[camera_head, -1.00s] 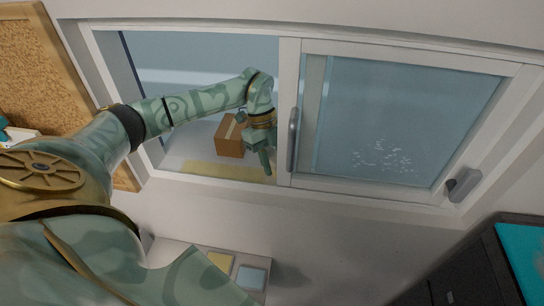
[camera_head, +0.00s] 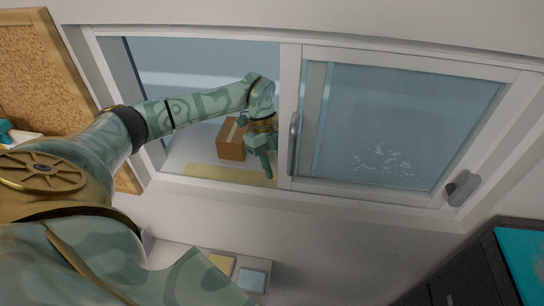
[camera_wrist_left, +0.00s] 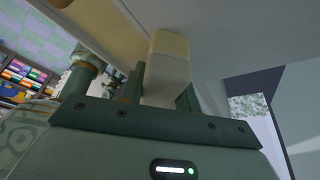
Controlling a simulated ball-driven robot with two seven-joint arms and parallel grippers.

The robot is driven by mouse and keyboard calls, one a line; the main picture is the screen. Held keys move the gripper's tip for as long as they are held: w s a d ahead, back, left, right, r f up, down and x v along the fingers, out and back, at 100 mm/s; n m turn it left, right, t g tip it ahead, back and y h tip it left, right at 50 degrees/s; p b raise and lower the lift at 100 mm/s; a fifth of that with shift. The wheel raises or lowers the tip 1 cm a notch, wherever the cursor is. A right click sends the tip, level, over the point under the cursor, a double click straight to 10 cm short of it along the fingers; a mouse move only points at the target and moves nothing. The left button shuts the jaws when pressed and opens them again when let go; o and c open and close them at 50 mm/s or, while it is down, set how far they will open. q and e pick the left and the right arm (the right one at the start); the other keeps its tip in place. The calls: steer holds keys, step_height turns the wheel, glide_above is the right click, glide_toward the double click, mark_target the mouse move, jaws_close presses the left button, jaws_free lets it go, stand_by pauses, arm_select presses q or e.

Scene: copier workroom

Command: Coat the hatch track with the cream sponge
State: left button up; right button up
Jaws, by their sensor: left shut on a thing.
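The hatch track is the white lower rail (camera_head: 220,187) of the sliding hatch in the wall. The left part of the hatch is open, and the glass pane (camera_head: 400,130) fills the right part. My left gripper (camera_head: 266,168) is in the open part, close to the pane's upright edge and just above the lower rail. In the left wrist view it is shut on the cream sponge (camera_wrist_left: 168,62), a pale block standing out between the fingers. The sponge's far end is against or close to a pale surface; contact is unclear. I cannot make out the sponge in the head view. My right gripper is not in view.
A cardboard box (camera_head: 231,140) and a yellow strip (camera_head: 215,173) lie beyond the opening. A handle (camera_head: 294,130) stands on the pane's edge. Below, a ledge holds a yellow pad (camera_head: 222,263) and a blue pad (camera_head: 251,280). A dark cabinet (camera_head: 470,275) is lower right.

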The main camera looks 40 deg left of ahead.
arm_select(q)
steer(key=shift+s+a, duration=0.5)
steer(key=shift+a, duration=0.35)
steer(key=shift+d, duration=0.1)
steer(key=shift+w+d+p, duration=0.35)
steer(key=shift+w+d, duration=0.15)
steer(key=shift+d, duration=0.25)
steer(key=shift+s+a, duration=0.5)
steer(key=shift+a, duration=0.35)
steer(key=shift+w+d+p, duration=0.35)
steer(key=shift+w+d, duration=0.15)
steer(key=shift+d, duration=0.35)
steer(key=shift+s+a+p, duration=0.3)
steer(key=shift+s+a, duration=0.15)
steer(key=shift+a, duration=0.35)
steer(key=shift+w+d, duration=0.45)
steer(key=shift+d, duration=0.35)
